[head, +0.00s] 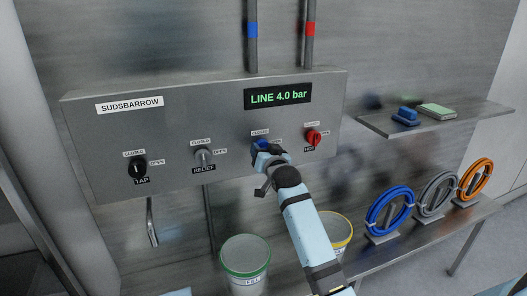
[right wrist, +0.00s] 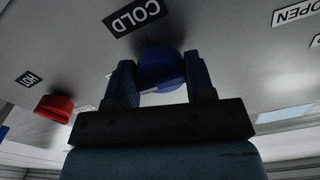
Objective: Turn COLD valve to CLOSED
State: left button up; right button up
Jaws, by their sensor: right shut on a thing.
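The COLD valve is a blue knob (head: 262,144) on the grey panel, mostly covered by my right gripper (head: 267,156) in the head view. A CLOSED label (head: 260,132) sits above it. In the right wrist view the blue knob (right wrist: 161,70) is between the two fingers of my right gripper (right wrist: 161,82), beside the COLD label (right wrist: 138,16). The gripper is shut on the knob. The knob's exact pointing direction is hard to tell. My left gripper is not in view.
The red HOT knob (head: 313,137) is close on the right. The RELIEF knob (head: 203,157) and black TAP knob (head: 138,168) are to the left. The display (head: 278,96) reads LINE 4.0 bar. Buckets (head: 244,262) and coiled hoses (head: 389,212) stand below.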

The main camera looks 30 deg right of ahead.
jog(key=shift+d+r+n+p, duration=0.15)
jog(key=shift+n+p, duration=2.15)
jog(key=shift+n, duration=2.15)
jog(key=shift+d+r+n+p, duration=0.1)
jog(key=shift+n+p, duration=2.2)
jog(key=shift+n, duration=2.15)
jog(key=o, duration=0.9)
jog(key=shift+f, duration=0.1)
jog(key=shift+s, duration=0.1)
